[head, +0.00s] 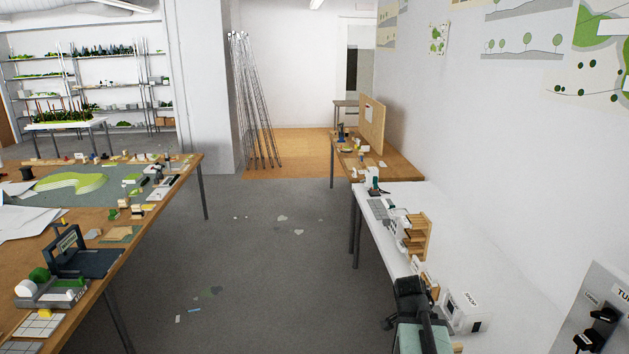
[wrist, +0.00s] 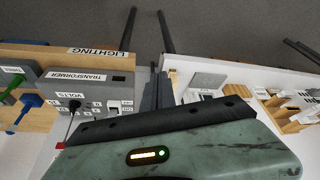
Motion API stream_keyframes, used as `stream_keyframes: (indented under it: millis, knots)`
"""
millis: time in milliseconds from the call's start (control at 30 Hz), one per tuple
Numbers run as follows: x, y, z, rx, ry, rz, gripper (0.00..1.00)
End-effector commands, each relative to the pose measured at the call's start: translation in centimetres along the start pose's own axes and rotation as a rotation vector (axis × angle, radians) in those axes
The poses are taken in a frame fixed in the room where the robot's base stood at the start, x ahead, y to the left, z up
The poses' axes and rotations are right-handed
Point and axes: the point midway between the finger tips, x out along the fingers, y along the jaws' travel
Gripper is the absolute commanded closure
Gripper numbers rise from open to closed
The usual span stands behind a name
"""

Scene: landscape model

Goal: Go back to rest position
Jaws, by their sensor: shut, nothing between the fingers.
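My gripper (wrist: 156,72) shows in the wrist view as narrow dark fingers beyond the black bar and green housing of my wrist. The fingers are together with nothing between them. They are beside a grey transformer box with a volts dial (wrist: 90,92) and in front of a white tabletop (wrist: 210,66). In the head view my dark and green arm shows at the bottom, right of centre, over the white bench (head: 478,255). The fingertips cannot be made out there.
A board marked LIGHTING (wrist: 85,52) is left of my fingers. A white SHOP model (head: 464,307) and a wooden shelf model (head: 417,236) stand on the bench near my arm. A wooden table (head: 95,232) is at left. The grey floor (head: 265,262) between is mostly clear.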

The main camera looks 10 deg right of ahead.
Motion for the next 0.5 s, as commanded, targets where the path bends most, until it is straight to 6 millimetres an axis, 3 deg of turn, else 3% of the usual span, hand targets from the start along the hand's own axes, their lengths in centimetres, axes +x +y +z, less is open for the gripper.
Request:
stream_keyframes:
  millis: [33, 100, 200, 300, 500]
  knots:
    - [0.0, -2.4, 3.9, -0.099, -0.027, -0.026, 1.00]
    - [-0.8, -5.0, 8.8, -0.258, -0.072, -0.057, 1.00]
    - [-2.0, -7.4, 15.8, -0.519, -0.143, -0.103, 1.00]
    - [-3.4, -8.1, 21.7, -0.825, -0.228, -0.153, 1.00]
    - [-4.4, -7.1, 23.8, -1.195, -0.319, -0.226, 1.00]
